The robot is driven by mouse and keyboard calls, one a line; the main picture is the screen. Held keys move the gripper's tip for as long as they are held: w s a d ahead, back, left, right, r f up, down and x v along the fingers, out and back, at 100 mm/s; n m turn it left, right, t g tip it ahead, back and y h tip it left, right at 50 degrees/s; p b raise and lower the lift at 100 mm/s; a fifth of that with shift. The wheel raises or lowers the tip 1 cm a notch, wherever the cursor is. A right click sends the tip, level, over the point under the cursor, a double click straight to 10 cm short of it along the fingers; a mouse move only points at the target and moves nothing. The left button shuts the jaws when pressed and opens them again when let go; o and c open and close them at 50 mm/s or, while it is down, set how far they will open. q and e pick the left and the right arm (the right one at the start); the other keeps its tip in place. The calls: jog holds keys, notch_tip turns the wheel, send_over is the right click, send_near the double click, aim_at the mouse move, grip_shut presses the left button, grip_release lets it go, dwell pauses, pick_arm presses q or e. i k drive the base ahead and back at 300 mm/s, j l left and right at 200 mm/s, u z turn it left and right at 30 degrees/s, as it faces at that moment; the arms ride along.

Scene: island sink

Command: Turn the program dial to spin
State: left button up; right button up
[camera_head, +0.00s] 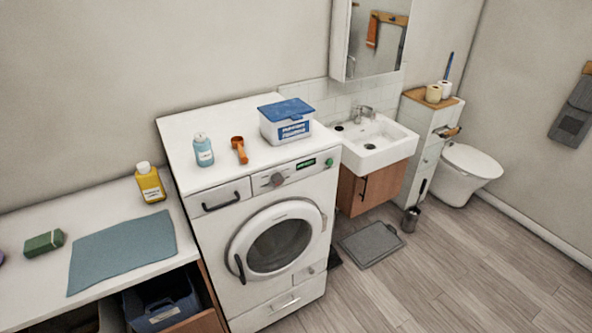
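A white front-loading washing machine (219,225) stands in the middle of the view with its round door (277,241) closed. The program dial (278,179) is a grey-brown knob on the control panel at the upper front. A small green-lit display (305,164) sits to its right, with a green button (329,162) beyond it. The dial's markings are too small to read, so its setting cannot be told. Neither gripper is in view.
On the machine's top are a blue bottle (203,151), an orange scoop (239,149) and a blue-lidded white box (286,126). A counter with a yellow bottle (150,183) is at left. A sink (374,143) is at right.

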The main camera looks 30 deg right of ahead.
aim_at(276, 179)
jog(key=z, duration=1.15)
